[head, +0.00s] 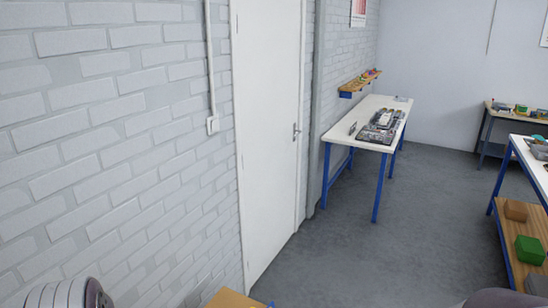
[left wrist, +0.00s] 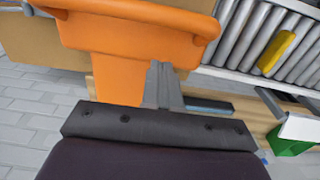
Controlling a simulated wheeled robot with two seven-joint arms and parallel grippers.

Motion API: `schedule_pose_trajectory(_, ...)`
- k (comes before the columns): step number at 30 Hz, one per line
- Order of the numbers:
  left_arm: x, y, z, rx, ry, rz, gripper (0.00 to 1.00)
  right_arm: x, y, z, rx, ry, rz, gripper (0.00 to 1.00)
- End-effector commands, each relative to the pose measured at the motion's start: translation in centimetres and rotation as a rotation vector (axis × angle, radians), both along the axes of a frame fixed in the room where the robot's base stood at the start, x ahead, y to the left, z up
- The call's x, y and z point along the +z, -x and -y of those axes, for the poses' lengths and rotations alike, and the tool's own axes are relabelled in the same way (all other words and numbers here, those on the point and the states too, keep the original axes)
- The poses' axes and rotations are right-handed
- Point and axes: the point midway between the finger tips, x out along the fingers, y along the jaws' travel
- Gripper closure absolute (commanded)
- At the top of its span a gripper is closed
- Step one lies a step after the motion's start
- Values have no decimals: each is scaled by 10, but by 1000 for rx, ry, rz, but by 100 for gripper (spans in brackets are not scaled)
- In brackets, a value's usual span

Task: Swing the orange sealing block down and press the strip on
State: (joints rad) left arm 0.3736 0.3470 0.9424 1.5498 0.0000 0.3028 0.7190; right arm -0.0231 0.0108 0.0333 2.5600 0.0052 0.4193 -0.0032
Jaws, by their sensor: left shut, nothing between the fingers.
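The orange sealing block (left wrist: 112,72) fills the upper left middle of the left wrist view. It has a broad curved upper part and a narrower body below, and its top is cut off by the frame. My left gripper (left wrist: 160,68) is shut and empty, with its grey fingertips in front of the block's lower right side. I cannot tell whether they touch it. The strip cannot be made out. In the head view neither the block nor a gripper shows. My right gripper is not in view.
A brown cardboard surface (left wrist: 28,38) lies behind the block. A roller conveyor (left wrist: 233,45) at upper right carries a yellow item (left wrist: 276,52). A green container (left wrist: 290,138) is at right. The head view shows a white door (head: 270,120), a workbench (head: 345,128) and open grey floor.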

Motion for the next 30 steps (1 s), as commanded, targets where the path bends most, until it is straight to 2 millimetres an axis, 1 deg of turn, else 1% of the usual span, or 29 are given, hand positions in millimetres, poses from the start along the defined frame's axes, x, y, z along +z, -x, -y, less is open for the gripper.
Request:
schedule_pose_trajectory(1,10,0,0,0,0,0,100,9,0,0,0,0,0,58)
schedule_pose_trajectory(14,51,0,0,0,0,1,100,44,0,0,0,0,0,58)
schedule_pose_trajectory(16,53,0,0,0,0,1,100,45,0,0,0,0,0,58)
schedule_pose_trajectory(24,51,0,0,-13,0,0,100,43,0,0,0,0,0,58)
schedule_pose_trajectory(26,51,2,1,-71,3,-6,100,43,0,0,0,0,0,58)
schedule_pose_trajectory(27,48,16,6,-143,20,-42,100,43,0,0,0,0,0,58)
schedule_pose_trajectory(28,54,27,11,-210,34,-65,100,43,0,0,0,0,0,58)
schedule_pose_trajectory(29,59,33,15,-280,43,-75,100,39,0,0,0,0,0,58)
schedule_pose_trajectory(30,64,39,23,-384,50,-82,100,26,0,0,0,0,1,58)
